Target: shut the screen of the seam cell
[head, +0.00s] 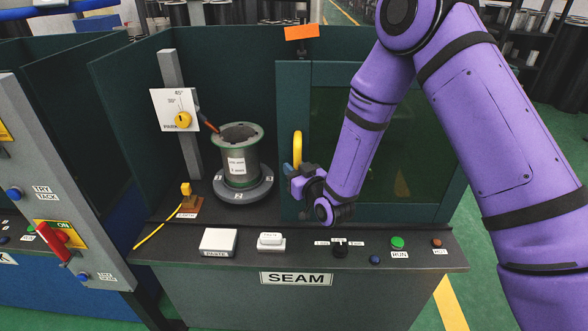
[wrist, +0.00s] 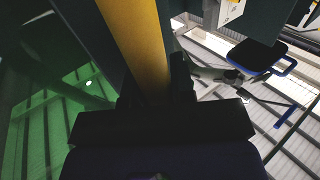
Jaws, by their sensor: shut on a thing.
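The screen (head: 375,130) of the seam cell is a dark green framed panel with a tinted window, standing across the right part of the cell. The cell's left part is open. A yellow upright handle (head: 298,150) is on the screen's left edge. My gripper (head: 293,172) is at the handle's lower part, and its jaws are shut on it. In the wrist view the yellow handle (wrist: 135,40) runs down between the jaws (wrist: 153,90). The tinted green window (wrist: 60,90) shows to the left there. My arm hides part of the screen's window in the head view.
A flanged cylinder (head: 238,160) stands on a round turntable (head: 243,190) in the open part. A post holds a white plate with a yellow dial (head: 183,120) and a torch. The front ledge carries a green button (head: 397,243), a black knob (head: 340,248) and white boxes (head: 218,241).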

